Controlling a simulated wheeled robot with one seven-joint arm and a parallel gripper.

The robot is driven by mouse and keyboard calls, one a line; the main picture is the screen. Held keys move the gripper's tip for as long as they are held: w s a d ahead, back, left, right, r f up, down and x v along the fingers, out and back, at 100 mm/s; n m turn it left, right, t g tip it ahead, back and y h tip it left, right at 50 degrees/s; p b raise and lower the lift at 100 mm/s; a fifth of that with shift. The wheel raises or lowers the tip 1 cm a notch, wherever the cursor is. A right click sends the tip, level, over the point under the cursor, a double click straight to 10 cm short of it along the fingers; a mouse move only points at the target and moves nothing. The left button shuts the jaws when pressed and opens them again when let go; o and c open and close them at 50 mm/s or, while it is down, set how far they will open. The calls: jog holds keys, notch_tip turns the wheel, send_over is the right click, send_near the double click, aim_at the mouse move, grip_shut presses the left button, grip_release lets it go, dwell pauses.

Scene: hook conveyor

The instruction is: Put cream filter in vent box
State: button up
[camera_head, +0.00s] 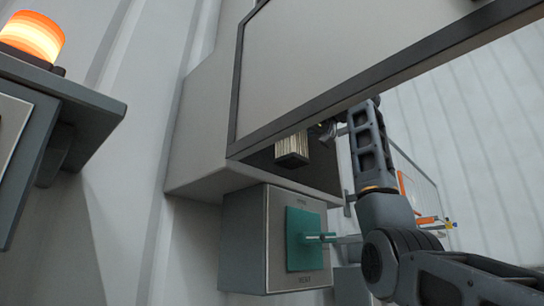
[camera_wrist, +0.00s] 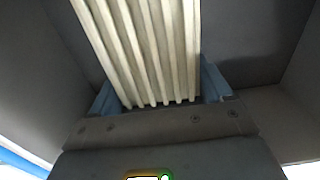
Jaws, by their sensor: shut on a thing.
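The cream filter (camera_head: 292,146) is a pleated block with a dark lower end. In the head view it shows below the raised panel's edge, at the dark opening of the vent box (camera_head: 205,130); its upper part is hidden. In the wrist view the cream filter (camera_wrist: 150,45) rises from my gripper (camera_wrist: 160,95), with a blue finger on each side. My gripper (camera_head: 328,130) is shut on it, partly hidden behind the panel edge in the head view. Grey walls surround the filter in the wrist view. I cannot tell how deep it sits or whether it touches a wall.
A large dark-framed panel (camera_head: 330,60) hangs over the opening, close above my arm. A grey box (camera_head: 245,240) with a teal plate (camera_head: 303,240) and a protruding handle stands below. A shelf with an orange lamp (camera_head: 34,36) is at left.

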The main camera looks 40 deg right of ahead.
aim_at(274, 151)
jog(key=w+a+f+p, duration=0.1)
jog(key=w+a+f, duration=0.2)
jog(key=f, duration=0.4)
jog(key=shift+a, duration=0.6)
jog(key=shift+w+f, duration=0.1)
jog(key=shift+f, duration=0.1)
jog(key=o, duration=1.1)
jog(key=shift+c, duration=0.2)
jog(key=s+b, duration=0.4)
jog(key=s, duration=0.8)
jog(key=shift+d, duration=0.25)
